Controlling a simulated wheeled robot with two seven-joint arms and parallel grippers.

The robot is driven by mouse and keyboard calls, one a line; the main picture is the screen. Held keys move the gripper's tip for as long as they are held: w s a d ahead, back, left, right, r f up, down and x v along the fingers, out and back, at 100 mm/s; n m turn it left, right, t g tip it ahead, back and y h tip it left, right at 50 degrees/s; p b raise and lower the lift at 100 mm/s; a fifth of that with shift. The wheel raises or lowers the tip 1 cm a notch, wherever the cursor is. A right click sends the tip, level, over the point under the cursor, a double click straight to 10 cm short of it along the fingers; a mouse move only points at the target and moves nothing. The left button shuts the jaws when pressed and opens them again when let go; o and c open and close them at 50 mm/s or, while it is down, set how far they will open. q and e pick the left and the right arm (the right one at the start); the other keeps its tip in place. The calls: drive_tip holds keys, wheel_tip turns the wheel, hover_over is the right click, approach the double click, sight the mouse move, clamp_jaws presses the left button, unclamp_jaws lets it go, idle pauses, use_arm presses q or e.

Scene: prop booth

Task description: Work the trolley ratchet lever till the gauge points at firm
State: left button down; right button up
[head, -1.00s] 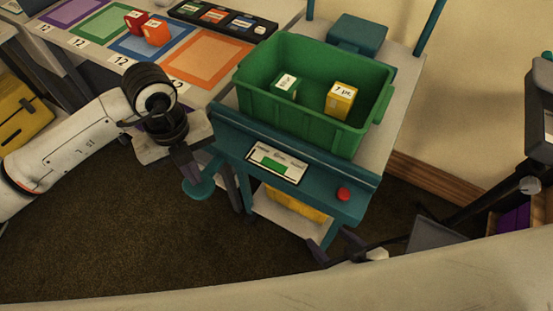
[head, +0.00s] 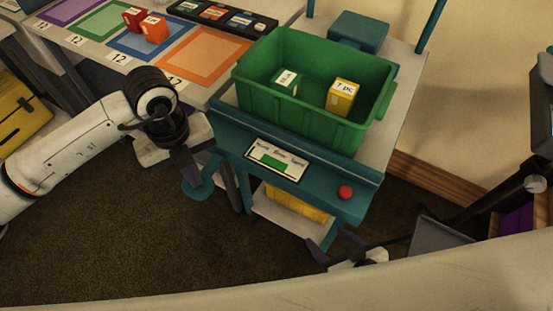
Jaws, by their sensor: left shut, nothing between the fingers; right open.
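The teal trolley (head: 230,127) stands in the middle of the view. Its gauge (head: 276,161) is a white panel with small labels along the top and a green band; the pointer is too small to read. A teal lever (head: 197,190) with a rounded end sticks out at the trolley's left side. My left gripper (head: 190,174) is shut and empty, right at the lever and partly covering it; I cannot tell whether they touch. My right gripper (head: 334,248) is open and empty, low in front of the trolley's lower right.
A red button (head: 345,192) sits right of the gauge. A table with coloured mats (head: 205,57) and red and orange blocks (head: 153,29) is at upper left.

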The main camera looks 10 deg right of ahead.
use_arm(q)
drive_tip(key=shift+f+b, duration=0.65)
drive_tip(key=shift+f, duration=0.4)
drive_tip(key=shift+f+b, duration=0.5)
drive_tip(key=shift+f, duration=0.15)
drive_tip(key=shift+r+p, duration=0.55)
drive_tip(key=shift+r, duration=0.1)
wheel_tip(320, 180, up, 4)
drive_tip(key=shift+f+p, duration=0.25)
drive_tip(key=shift+p, duration=1)
wheel_tip(320, 180, up, 3)
drive_tip(key=shift+r+p, duration=0.2)
drive_tip(key=shift+p, duration=1)
drive_tip(key=shift+r+p, duration=0.4)
drive_tip(key=shift+r, duration=0.3)
use_arm(e)
drive_tip(key=r, duration=0.3)
drive_tip(key=shift+s+d, duration=0.2)
drive_tip(key=shift+d, duration=0.05)
use_arm(q)
drive_tip(key=shift+f, duration=0.1)
